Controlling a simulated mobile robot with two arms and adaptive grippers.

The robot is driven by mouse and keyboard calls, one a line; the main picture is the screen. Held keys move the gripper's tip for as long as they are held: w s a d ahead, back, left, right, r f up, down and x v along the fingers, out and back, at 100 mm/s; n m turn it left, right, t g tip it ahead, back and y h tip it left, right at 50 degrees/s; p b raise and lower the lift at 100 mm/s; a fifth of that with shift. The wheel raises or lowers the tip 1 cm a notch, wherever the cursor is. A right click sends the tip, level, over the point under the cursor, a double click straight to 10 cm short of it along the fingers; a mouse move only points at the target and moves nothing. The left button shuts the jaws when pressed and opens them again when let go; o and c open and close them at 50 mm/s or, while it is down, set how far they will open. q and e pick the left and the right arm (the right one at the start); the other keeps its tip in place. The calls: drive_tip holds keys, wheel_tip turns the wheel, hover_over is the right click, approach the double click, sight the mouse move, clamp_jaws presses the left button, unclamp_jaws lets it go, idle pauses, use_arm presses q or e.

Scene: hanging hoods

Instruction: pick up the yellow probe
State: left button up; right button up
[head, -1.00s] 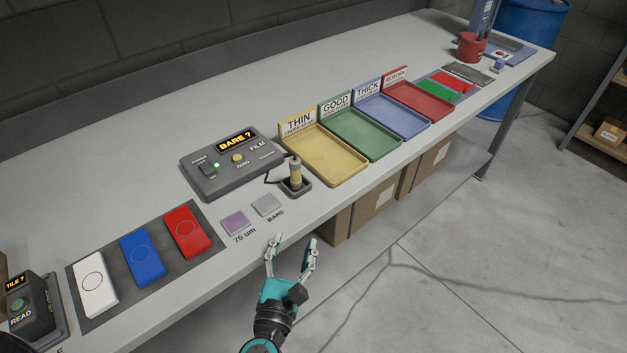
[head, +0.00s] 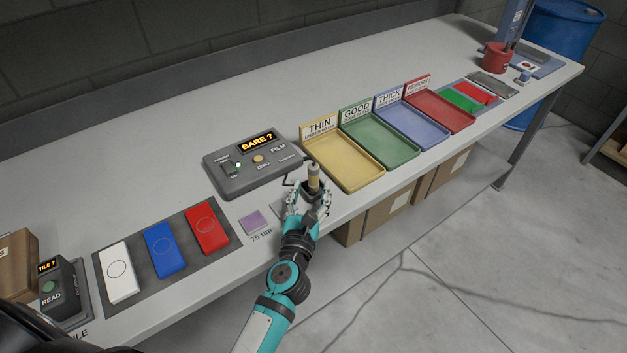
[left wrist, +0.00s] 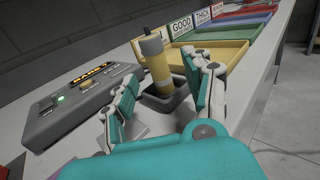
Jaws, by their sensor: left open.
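The yellow probe (head: 313,178) stands upright in its small dark holder (head: 322,194) by the front edge of the bench. It has a grey top, and in the left wrist view the probe (left wrist: 156,68) rises between my two fingers. My left gripper (head: 308,196) is open, with a finger on either side of the probe. My right gripper is not in view.
The grey film gauge (head: 250,172), reading "BARE ?", stands behind left. The yellow THIN tray (head: 345,163) is close on the right, with green, blue and red trays beyond. A purple 75 um plate (head: 253,222) and a mat with white, blue and red tiles (head: 187,262) lie left.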

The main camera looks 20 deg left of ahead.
sight(313, 180)
use_arm(q)
drive_tip(key=w, duration=0.2)
drive_tip(key=w+a, duration=0.1)
drive_tip(key=w, duration=0.2)
drive_tip(key=shift+r+p, duration=0.15)
drive_tip(key=shift+p, duration=0.2)
drive_tip(key=shift+s, duration=0.1)
drive_tip(key=shift+c, duration=0.3)
clamp_jaws()
